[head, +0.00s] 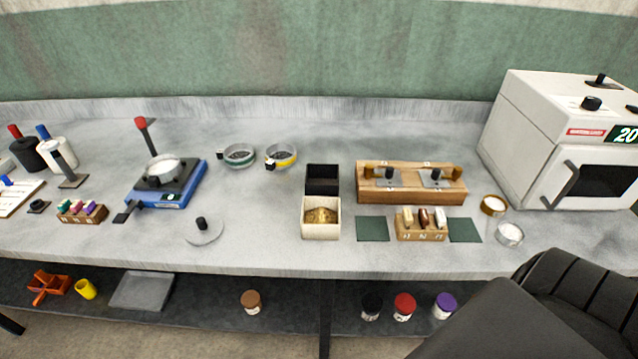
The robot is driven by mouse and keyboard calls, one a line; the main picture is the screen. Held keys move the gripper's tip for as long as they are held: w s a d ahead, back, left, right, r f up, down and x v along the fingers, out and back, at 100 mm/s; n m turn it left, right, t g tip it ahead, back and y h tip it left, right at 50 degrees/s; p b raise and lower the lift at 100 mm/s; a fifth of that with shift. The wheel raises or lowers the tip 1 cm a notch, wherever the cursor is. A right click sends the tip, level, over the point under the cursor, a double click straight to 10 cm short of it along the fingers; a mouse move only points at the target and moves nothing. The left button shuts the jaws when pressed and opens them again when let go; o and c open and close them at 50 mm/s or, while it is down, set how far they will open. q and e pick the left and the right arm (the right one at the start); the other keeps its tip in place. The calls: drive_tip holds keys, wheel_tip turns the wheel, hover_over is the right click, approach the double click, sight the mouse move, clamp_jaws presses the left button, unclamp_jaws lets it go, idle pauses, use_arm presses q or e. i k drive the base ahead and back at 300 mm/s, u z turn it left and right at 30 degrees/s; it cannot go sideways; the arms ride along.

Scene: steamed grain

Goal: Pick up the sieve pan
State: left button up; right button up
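Two shallow round metal pans with mesh-like dark insides and small black side tabs stand at the back middle of the grey bench. One is a green-banded pan (238,155), and to its right is a yellow-banded pan (281,156). I cannot tell from this view which of them is the sieve pan. They stand apart from each other, and nothing holds them. Neither of my grippers shows; only a dark part of my arm enters at the lower right.
A lid-like disc (204,231) lies in front. A black box (322,180), a grain box (320,230) and a wooden stand (411,193) are to the right. A white oven (560,140) fills the right end.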

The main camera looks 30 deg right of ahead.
sight(161, 169)
drive_tip(key=u, duration=2.05)
drive_tip(key=k, duration=0.75)
drive_tip(key=z, duration=0.75)
drive_tip(key=i, duration=0.5)
drive_tip(key=z, duration=0.05)
